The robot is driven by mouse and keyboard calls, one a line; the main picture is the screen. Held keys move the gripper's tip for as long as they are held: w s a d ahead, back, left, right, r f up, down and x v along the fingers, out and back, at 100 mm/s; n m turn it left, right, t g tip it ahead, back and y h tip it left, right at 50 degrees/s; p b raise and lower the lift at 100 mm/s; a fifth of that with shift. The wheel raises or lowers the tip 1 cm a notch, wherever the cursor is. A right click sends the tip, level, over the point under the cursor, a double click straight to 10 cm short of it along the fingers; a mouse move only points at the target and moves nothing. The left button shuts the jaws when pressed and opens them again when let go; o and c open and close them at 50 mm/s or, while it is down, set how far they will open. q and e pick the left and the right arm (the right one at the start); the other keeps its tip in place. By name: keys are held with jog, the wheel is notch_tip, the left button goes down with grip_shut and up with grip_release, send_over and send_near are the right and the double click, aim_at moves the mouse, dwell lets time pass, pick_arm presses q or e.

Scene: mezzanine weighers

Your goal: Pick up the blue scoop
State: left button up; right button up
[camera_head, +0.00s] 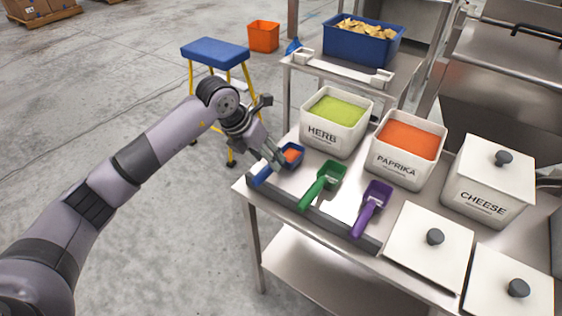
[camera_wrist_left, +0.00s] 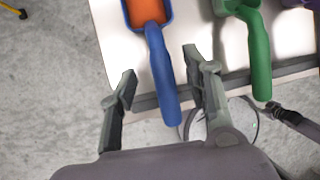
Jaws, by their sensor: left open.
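The blue scoop (camera_head: 293,153) lies at the left end of the steel table, with orange powder in its bowl. Its handle rests over the grey strip along the front edge. My left gripper (camera_head: 275,162) is at the scoop, fingers pointing down at it. In the left wrist view the blue scoop's handle (camera_wrist_left: 164,85) runs between the two spread fingers of my left gripper (camera_wrist_left: 160,64). A gap shows on both sides of the handle.
A green scoop (camera_head: 323,184) lies just right of the blue one, then a purple scoop (camera_head: 371,206). Behind them stand the herb bin (camera_head: 321,134), paprika bin (camera_head: 394,166) and lidded cheese bin (camera_head: 485,193). A blue-topped stool (camera_head: 214,51) stands left on open floor.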

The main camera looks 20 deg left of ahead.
pick_arm(q)
jog(key=x, duration=0.4)
jog(key=shift+s+f+p, duration=0.1)
jog(key=shift+f+p, duration=0.1)
jog(key=shift+p, duration=0.1)
grip_shut()
jog(key=shift+r, duration=0.1)
